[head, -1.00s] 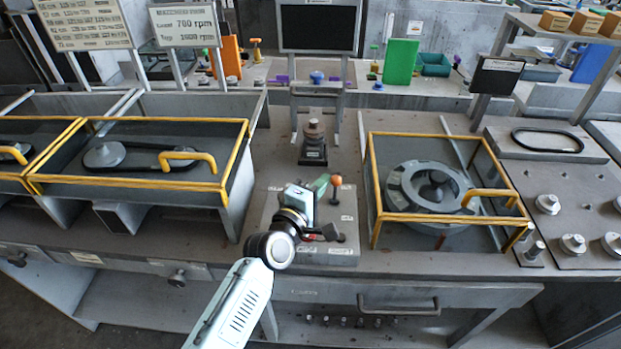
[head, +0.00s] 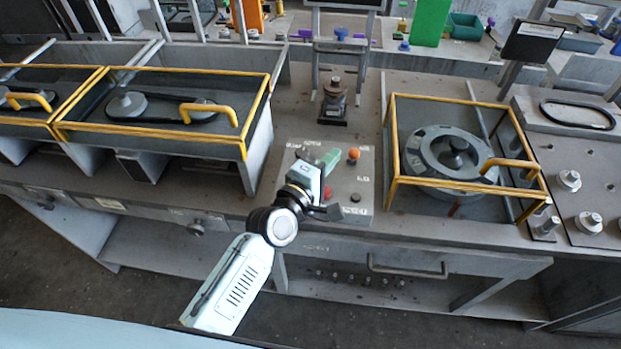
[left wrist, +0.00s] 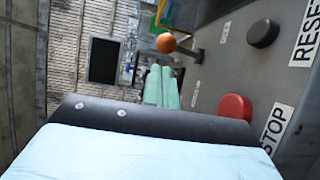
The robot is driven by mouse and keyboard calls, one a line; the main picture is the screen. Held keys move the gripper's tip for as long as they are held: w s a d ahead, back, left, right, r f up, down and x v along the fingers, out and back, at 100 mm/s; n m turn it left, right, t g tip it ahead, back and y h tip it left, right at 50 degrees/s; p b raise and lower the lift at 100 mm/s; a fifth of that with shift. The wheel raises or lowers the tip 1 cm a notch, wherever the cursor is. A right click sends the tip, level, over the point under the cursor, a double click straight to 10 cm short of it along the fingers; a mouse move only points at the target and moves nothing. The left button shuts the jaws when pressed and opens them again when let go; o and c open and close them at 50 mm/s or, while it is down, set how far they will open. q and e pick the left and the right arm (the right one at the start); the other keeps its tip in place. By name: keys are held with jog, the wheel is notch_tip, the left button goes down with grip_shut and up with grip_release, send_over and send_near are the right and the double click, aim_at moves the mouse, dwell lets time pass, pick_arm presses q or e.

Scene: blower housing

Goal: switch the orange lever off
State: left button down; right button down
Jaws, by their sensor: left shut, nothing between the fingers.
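The orange lever (head: 354,154) is a round orange knob at the back right of the small grey control panel (head: 357,178) in the head view. In the left wrist view, the orange knob (left wrist: 166,43) sits on a dark stem standing out from the panel face. My left gripper (head: 331,157) has pale green fingers, shut and empty, just left of the knob in the head view. In the left wrist view, the fingertips (left wrist: 162,75) are close to the knob, with a small gap showing. My right gripper is not in view.
A red STOP button (left wrist: 235,107) and a black RESET button (left wrist: 263,33) are on the same panel, near my fingers. A yellow-framed guard (head: 392,150) over a round blower housing (head: 425,165) stands right. A stacked dark fixture (head: 334,105) stands behind.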

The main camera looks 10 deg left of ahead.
pick_arm(q)
jog(key=v, duration=0.9)
jog(key=shift+s, duration=0.35)
